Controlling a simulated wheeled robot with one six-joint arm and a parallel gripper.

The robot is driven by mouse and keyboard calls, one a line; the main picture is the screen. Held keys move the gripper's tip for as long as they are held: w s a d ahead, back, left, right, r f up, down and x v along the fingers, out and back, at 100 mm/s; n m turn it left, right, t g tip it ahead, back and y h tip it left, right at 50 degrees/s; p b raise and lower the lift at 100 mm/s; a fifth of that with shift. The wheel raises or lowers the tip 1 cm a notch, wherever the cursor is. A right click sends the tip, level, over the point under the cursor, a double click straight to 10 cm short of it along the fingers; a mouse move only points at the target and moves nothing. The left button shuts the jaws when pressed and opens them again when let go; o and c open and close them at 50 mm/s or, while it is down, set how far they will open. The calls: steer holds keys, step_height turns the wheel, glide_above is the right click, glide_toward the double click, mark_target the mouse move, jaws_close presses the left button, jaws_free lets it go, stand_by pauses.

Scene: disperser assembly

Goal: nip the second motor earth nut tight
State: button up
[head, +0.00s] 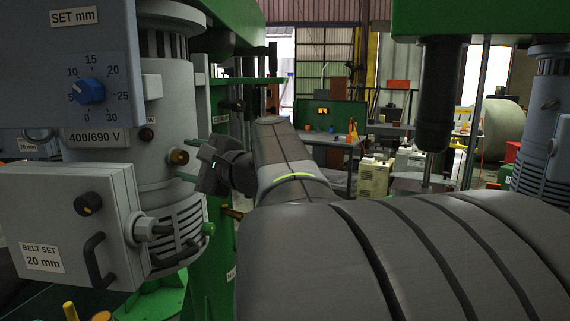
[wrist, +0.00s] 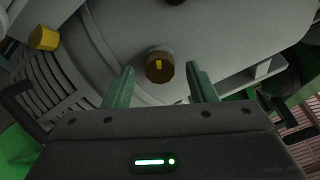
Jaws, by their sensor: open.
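A brown round nut with a yellow mark (wrist: 160,68) sits on the grey motor housing in the wrist view. In the head view a brown nut (head: 179,156) stands out from the motor's (head: 155,110) right side, just beyond my fingertips. My gripper (wrist: 160,76) is open, with one green finger on each side of the marked nut and a gap visible to both. It also shows at the motor's side in the head view (head: 190,160). A yellow nut-like piece (wrist: 43,38) is at the upper left of the wrist view. I cannot tell how tightly either is seated.
A grey box labelled BELT SET (head: 70,220) and a panel with a blue dial (head: 90,90) stand left of my gripper. A green column (head: 212,265) is close beside the motor. A second motor (head: 545,130) is at the far right. A cluttered bench lies behind.

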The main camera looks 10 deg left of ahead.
steer(key=b+v, duration=0.2)
steer(key=v, duration=1.1)
steer(key=shift+a, duration=0.15)
steer(key=shift+p+x, duration=1.15)
steer(key=shift+x, duration=5.55)
